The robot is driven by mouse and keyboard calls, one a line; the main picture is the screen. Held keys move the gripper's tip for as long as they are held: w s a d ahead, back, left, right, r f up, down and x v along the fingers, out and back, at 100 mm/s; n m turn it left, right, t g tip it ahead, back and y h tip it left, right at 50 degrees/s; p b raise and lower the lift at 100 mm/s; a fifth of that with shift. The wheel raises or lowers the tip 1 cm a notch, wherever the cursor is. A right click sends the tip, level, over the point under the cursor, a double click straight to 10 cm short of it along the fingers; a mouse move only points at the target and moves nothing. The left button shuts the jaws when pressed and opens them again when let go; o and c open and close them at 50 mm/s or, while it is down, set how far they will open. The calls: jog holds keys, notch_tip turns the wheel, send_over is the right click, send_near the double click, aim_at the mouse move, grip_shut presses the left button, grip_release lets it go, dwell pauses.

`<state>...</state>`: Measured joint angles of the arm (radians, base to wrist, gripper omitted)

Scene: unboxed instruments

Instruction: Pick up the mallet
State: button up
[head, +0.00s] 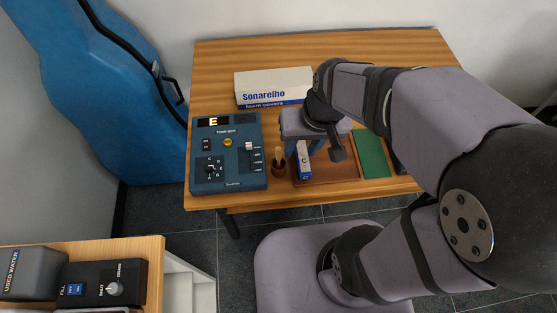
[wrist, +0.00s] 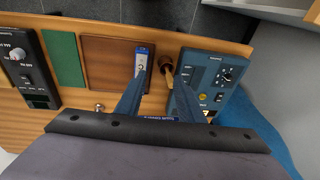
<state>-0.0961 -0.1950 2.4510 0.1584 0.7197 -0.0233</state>
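What looks like the mallet is a short tan wooden handle (head: 279,156) standing upright from a dark brown round base or cup, between the blue tone box and a small blue-and-white box. It also shows in the wrist view (wrist: 167,66), seen from above, where I cannot tell its head apart from the base. My gripper (head: 303,152) is above the table, pointing down, with its two blue fingers apart. In the wrist view the open gripper (wrist: 158,82) has nothing visible held between its fingers. The mallet shows near the right fingertip.
The blue tone box (head: 228,155) is close on the left. A long Sonarelho box (head: 273,86) lies behind. A green pad (head: 371,154) lies right.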

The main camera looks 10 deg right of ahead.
jog(key=w+a+m+t+y+b, duration=0.2)
jog(key=w+a+t, duration=0.3)
jog(key=w+a, duration=0.75)
jog(key=m+t+h+b, duration=0.3)
jog(key=m+t+h, duration=0.35)
jog(key=h, duration=0.95)
send_over(279, 160)
jog(key=s+a, duration=0.2)
jog(key=a, duration=0.1)
notch_tip(279, 160, down, 10)
jog(key=p+x, duration=0.3)
jog(key=x, duration=0.5)
jog(key=shift+f, duration=0.15)
jog(key=shift+s+d+m+g, duration=0.1)
jog(key=shift+s+m+g, duration=0.05)
jog(key=shift+m+g, duration=0.1)
jog(key=shift+c, duration=0.4)
grip_shut()
